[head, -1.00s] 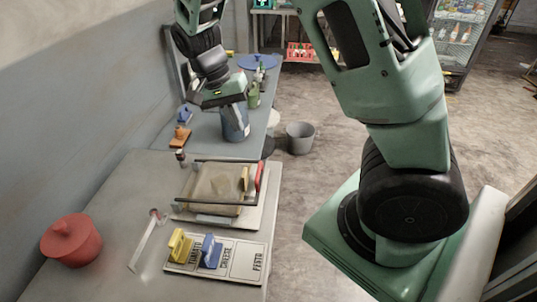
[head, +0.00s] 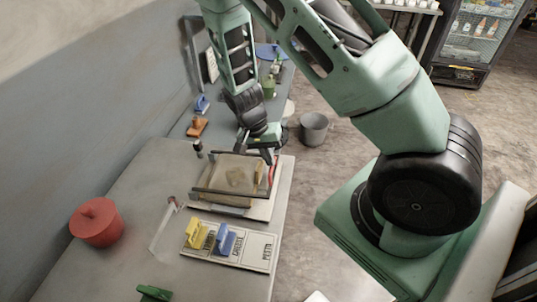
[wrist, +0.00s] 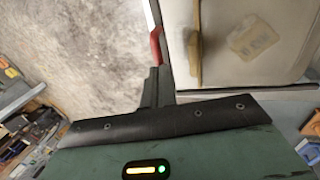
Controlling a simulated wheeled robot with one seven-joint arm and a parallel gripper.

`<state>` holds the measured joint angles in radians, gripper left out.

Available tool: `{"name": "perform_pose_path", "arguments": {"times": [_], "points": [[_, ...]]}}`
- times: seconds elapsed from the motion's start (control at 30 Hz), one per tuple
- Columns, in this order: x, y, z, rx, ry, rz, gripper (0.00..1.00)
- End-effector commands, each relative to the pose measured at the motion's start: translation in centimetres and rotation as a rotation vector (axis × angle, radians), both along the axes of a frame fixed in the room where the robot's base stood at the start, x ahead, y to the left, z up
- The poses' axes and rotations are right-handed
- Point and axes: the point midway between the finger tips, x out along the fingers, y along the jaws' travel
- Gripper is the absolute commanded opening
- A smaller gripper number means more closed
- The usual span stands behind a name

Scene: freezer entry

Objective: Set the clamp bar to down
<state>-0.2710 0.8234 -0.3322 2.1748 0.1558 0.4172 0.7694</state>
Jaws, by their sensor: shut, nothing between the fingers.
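A flat box-like device (head: 232,178) with a pale top and dark bars on its near and far edges sits on the grey table. A bar with a red grip (head: 272,173) runs along its right side and looks like the clamp bar. In the wrist view the red grip (wrist: 156,45) is on a pale metal bar. Whether the bar is up or down I cannot tell. My gripper (head: 268,157) is shut and empty at the device's far right corner. In the wrist view its fingertips (wrist: 157,72) are right at the end of the red grip; contact is unclear.
A labelled board (head: 255,250) with a yellow block (head: 196,234) and a blue block (head: 226,240) lies in front of the device. A red lidded pot (head: 97,222) stands at left. A grey bucket (head: 314,128) is on the floor. The table's left middle is mostly clear.

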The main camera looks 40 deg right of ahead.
Motion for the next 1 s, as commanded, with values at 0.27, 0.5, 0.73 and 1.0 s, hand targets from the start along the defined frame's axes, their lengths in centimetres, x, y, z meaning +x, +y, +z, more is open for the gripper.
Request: {"name": "perform_pose_path", "arguments": {"times": [0.27, 0.5, 0.73, 1.0], "points": [[0.0, 0.0, -0.1, 0.0, -0.001, 0.0, 0.0], [-0.3, -0.2, -1.4, 0.0, 0.0, -0.001, 0.0], [-0.9, -0.7, -3.3, 0.001, 0.0, -0.001, 0.0], [-1.1, -0.8, -3.3, -0.001, 0.006, -0.001, 0.0]]}}
